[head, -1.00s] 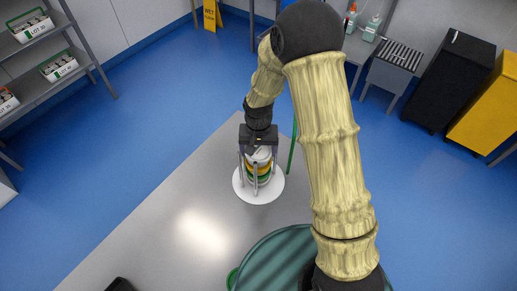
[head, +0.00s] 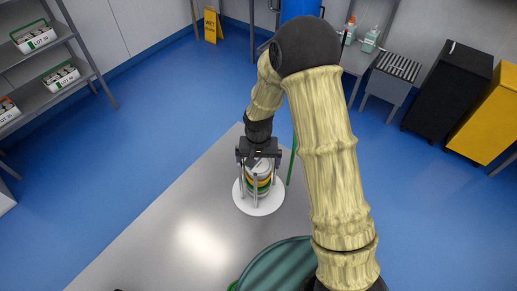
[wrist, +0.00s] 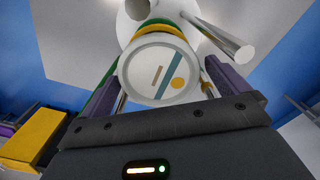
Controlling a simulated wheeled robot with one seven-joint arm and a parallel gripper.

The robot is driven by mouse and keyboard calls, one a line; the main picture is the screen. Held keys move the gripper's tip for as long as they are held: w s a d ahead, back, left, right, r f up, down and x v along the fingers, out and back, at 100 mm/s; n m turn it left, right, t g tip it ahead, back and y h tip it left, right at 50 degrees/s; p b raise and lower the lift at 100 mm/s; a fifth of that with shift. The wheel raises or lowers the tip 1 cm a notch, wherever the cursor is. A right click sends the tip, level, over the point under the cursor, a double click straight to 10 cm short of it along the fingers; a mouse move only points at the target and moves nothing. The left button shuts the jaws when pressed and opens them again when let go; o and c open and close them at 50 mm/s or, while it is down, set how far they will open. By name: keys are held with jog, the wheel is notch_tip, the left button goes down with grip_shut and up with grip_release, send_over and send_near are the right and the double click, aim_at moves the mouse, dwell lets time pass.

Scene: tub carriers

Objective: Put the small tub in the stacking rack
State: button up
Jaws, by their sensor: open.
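The stacking rack has a round white base (head: 244,206) and upright metal rods, and it stands on the grey table. Several tubs with white, yellow and green bands are stacked between its rods. The top one, the small tub (wrist: 150,72), shows a white lid with a teal stripe and a yellow dot in the wrist view. My gripper (head: 259,164) points down over the rack. In the wrist view its two purple fingers (wrist: 162,82) stand open on either side of the tub, with gaps visible. The lower tubs are partly hidden by the rods.
The grey table (head: 150,245) is clear to the left of the rack. A large green round thing (head: 275,268) is at the front, partly behind my arm. A shelf (head: 75,50) with labelled carriers stands at the left. A black cabinet (head: 450,80) and a yellow one (head: 490,120) stand at the right.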

aim_at(259, 163)
notch_tip(259, 163, up, 12)
jog(key=b, duration=0.2)
jog(key=shift+f, duration=0.2)
dwell(0.6)
jog(key=s+d+r+t, duration=0.2)
jog(key=s+d, duration=1.1)
jog(key=shift+d+n+t, duration=0.3)
jog(key=shift+n, duration=0.1)
